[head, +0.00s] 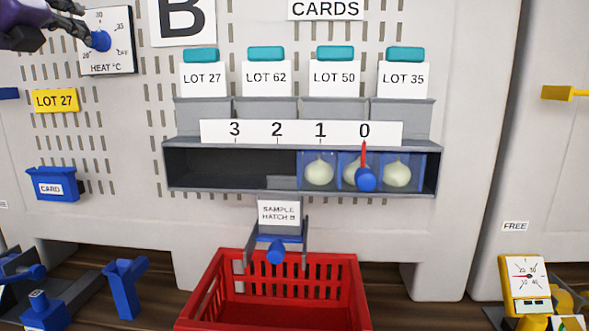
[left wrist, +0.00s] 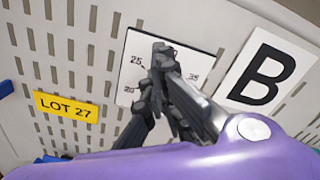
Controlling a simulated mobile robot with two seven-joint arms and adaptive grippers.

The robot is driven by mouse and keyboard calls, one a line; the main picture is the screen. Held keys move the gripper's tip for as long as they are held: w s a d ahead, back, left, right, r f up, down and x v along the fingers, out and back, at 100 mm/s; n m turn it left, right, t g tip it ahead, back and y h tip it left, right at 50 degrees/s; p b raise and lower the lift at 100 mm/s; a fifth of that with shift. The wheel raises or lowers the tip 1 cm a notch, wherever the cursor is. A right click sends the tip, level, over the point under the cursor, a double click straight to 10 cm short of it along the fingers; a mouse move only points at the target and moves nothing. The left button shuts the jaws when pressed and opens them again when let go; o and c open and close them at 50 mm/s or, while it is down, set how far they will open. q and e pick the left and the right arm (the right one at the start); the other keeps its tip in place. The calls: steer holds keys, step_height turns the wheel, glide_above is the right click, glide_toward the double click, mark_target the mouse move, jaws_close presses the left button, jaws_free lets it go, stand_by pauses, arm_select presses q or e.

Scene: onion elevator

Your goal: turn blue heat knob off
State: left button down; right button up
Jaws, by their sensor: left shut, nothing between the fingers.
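The blue heat knob (head: 100,40) sits on a white dial plate (head: 119,55) at the top left of the head view. The plate reads HEAT °C, with numbers around the knob and OFF at its lower right. My left gripper (head: 86,33) comes in from the left with its dark fingers at the knob's left side. It is shut with nothing held; I cannot tell whether it touches the knob. In the left wrist view my left gripper (left wrist: 160,85) covers the middle of the dial plate (left wrist: 202,62), and the knob is hidden. Which mark the knob points to is unclear. My right gripper is not in view.
The plate hangs on a slotted wall beside a large B sign (head: 182,15) and above a yellow LOT 27 tag (head: 56,100). A shelf (head: 230,170) holds onions at its right end. A red crate (head: 350,285) stands below. The wall around the plate is mostly flat.

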arm_select(q)
steer(key=shift+d, duration=0.4)
steer(key=shift+r, duration=0.15)
stand_by(0.4)
